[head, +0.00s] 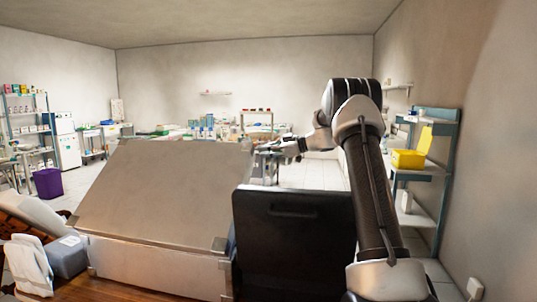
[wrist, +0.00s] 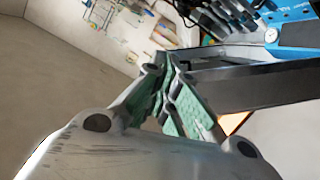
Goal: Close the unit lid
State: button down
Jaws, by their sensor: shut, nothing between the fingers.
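The unit (head: 155,268) is a pale box in front of me in the head view. Its grey-beige lid (head: 150,190) stands tilted up, sloping away from me, with metal corners along its lower edge. My gripper (head: 262,149) is shut and empty near the upper right corner of the lid, pointing left. I cannot tell whether it touches the lid. In the wrist view the gripper's fingers (wrist: 166,62) are together, with green pads showing. A broad beige surface, perhaps the lid, fills the left of that view. The inside of the unit is hidden in the head view.
A black panel (head: 293,240) stands right of the unit. A shelf with a yellow bin (head: 408,159) is along the right wall. A purple bin (head: 47,183) stands at the left. In the wrist view a dark bar (wrist: 255,83) and a blue item (wrist: 290,12) lie close by.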

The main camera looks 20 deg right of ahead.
jog(key=w+a+f, duration=0.4)
jog(key=f, duration=0.1)
jog(key=shift+w+f, duration=0.2)
jog(key=shift+w, duration=0.2)
dwell(1.4)
